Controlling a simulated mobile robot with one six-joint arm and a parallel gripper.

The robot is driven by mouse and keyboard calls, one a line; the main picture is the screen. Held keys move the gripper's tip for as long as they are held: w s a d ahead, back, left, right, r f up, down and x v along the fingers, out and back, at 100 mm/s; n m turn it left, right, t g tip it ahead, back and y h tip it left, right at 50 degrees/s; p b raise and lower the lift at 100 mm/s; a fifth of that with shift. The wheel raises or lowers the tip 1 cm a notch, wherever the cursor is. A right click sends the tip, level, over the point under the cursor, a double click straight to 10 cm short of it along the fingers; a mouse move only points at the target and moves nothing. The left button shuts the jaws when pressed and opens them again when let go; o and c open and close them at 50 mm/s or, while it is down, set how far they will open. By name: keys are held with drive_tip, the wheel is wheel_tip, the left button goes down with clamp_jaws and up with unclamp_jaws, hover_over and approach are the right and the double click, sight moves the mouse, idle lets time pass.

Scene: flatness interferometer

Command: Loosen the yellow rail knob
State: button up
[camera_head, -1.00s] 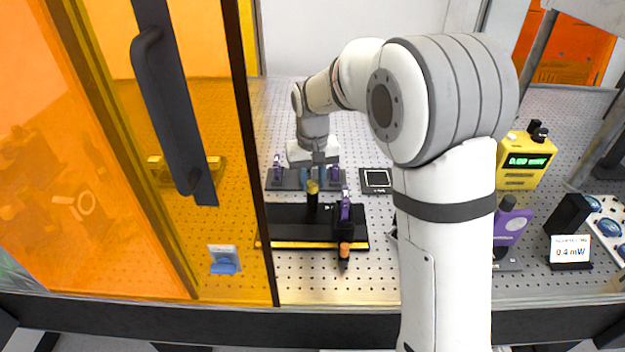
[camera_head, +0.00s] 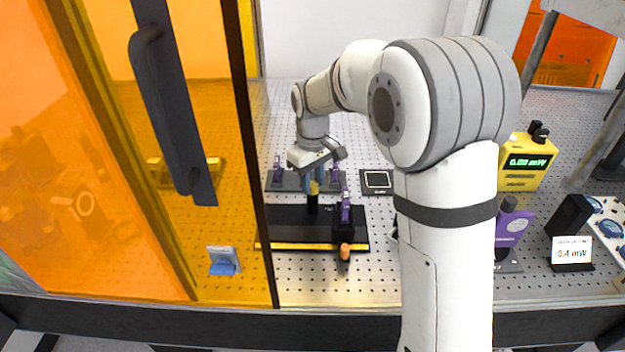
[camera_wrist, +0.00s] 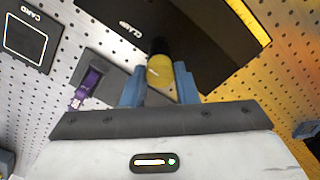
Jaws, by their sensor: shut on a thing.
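The yellow rail knob (camera_wrist: 159,72) sits on a short black post on the black rail plate (camera_wrist: 205,22), which has a yellow front edge and the word CLAMP. In the wrist view my gripper (camera_wrist: 160,88) has its blue fingers on either side of the knob, shut on it. In the head view the knob (camera_head: 313,188) shows just below my gripper (camera_head: 314,181), with the black post under it.
A purple mount on a black carriage (camera_head: 345,222) stands right of the knob, with an orange knob (camera_head: 345,251) in front. More purple mounts (camera_head: 277,170) stand behind. A black CARD pad (camera_head: 377,181) lies right. The orange door (camera_head: 150,190) is at left.

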sight(312, 184)
drive_tip(key=o, duration=1)
wheel_tip(312, 184, up, 8)
drive_tip(key=shift+f+b, duration=0.25)
drive_tip(key=shift+b, duration=0.1)
drive_tip(key=shift+r, duration=0.2)
